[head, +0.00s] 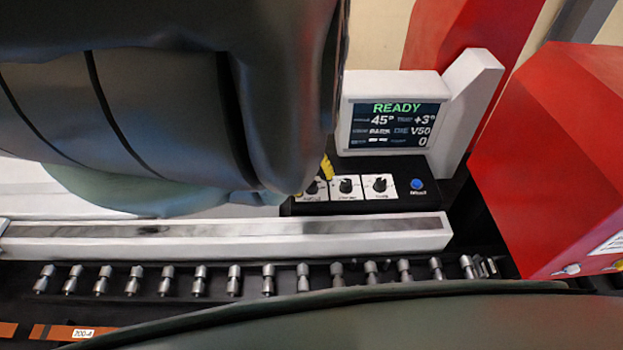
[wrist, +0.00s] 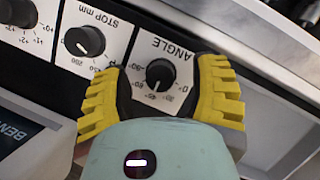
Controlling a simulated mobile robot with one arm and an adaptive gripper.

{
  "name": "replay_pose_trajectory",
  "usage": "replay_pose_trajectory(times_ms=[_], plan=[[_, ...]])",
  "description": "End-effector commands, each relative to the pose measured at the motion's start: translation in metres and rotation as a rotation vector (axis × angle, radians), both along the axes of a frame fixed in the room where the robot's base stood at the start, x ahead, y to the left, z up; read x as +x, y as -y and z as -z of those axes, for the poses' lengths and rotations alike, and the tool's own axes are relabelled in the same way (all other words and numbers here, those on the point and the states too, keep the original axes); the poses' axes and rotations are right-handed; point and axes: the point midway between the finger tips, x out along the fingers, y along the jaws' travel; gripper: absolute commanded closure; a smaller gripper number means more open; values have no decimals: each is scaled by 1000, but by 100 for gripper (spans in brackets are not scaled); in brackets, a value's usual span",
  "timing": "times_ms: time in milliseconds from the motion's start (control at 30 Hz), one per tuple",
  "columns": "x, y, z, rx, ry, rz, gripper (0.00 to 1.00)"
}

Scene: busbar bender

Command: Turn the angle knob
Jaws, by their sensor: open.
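The angle knob (wrist: 160,73) is a small black dial on a white plate marked ANGLE, upside down in the wrist view. My gripper (wrist: 158,84) is open, with one yellow ribbed fingertip on each side of the knob; I cannot tell whether either touches it. In the head view a yellow fingertip of my gripper (head: 327,168) shows at the left end of the black control panel (head: 428,203). The knob (head: 312,187) there is partly hidden by my arm and fingertip. The display (head: 394,125) reads READY, 45° and +3°.
The stop knob (wrist: 84,41) sits beside the angle plate, with another knob (wrist: 18,12) beyond it. A blue button (head: 417,184) is at the panel's right end. A long pale rail (head: 300,238) runs in front. A red housing (head: 550,150) stands at right.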

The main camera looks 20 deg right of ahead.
Motion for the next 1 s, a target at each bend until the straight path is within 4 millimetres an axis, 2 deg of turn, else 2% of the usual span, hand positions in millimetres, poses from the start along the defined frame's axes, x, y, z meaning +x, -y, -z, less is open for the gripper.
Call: replay_pose_trajectory(times_ms=[433, 467, 1000], plan=[[-2, 1, 5, -1, 1, 1, 40], [-2, 1, 5, -1, 1, 1, 37], [-2, 1, 4, -1, 1, 1, 92]])
